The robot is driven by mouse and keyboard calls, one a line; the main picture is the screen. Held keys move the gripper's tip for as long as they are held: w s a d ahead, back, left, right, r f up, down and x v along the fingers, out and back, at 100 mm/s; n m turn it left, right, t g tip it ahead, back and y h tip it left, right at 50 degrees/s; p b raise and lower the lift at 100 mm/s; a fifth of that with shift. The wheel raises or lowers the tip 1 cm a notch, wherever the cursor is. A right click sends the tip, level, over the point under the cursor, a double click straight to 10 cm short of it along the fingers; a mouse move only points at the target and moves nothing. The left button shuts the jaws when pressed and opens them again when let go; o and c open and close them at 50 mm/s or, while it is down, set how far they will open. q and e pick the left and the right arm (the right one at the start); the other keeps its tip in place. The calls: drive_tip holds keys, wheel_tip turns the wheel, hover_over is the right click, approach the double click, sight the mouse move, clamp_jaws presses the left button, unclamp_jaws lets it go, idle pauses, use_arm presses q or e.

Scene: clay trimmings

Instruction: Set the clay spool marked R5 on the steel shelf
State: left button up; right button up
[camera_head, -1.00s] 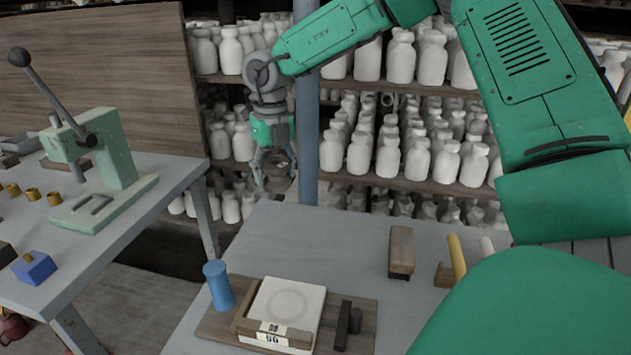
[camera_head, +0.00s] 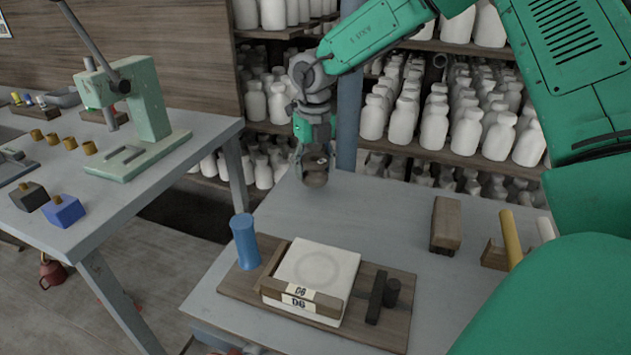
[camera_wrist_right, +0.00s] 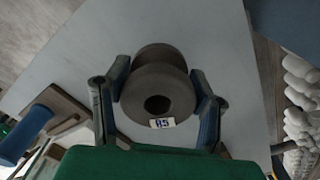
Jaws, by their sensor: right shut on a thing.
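The clay spool (camera_wrist_right: 157,92) is dark grey-brown with a hole in its end, and its white label reads R5 in the right wrist view. My right gripper (camera_wrist_right: 157,103) has its fingers on both sides of the spool and is shut on it. In the head view the right gripper (camera_head: 315,172) hangs down with the spool (camera_head: 316,177) over the back edge of the grey table, beside a blue-grey post. I cannot tell whether the spool touches the table. The steel shelf is not clearly identifiable. My left gripper is not in view.
On the grey table (camera_head: 400,205) are a board with a white slab (camera_head: 318,268) labelled D6, a blue cylinder (camera_head: 244,241), a wooden block (camera_head: 446,225) and a yellow rod (camera_head: 510,238). Racks of white bottles (camera_head: 435,122) stand behind. A green press (camera_head: 140,120) stands left.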

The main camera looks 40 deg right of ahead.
sight(313, 180)
drive_tip(key=f, duration=0.3)
drive_tip(key=shift+s+a+b, duration=0.1)
drive_tip(key=shift+a+b, duration=0.2)
drive_tip(key=shift+b, duration=0.05)
drive_tip(key=shift+a+f, duration=0.1)
drive_tip(key=shift+f, duration=0.1)
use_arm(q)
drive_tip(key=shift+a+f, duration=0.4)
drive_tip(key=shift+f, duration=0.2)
use_arm(e)
drive_tip(key=shift+a+r, duration=0.1)
drive_tip(key=shift+r, duration=0.05)
drive_tip(key=o, duration=1.3)
drive_tip(key=shift+o, duration=0.9)
drive_tip(key=shift+d+f, duration=0.2)
drive_tip(key=shift+d, duration=0.15)
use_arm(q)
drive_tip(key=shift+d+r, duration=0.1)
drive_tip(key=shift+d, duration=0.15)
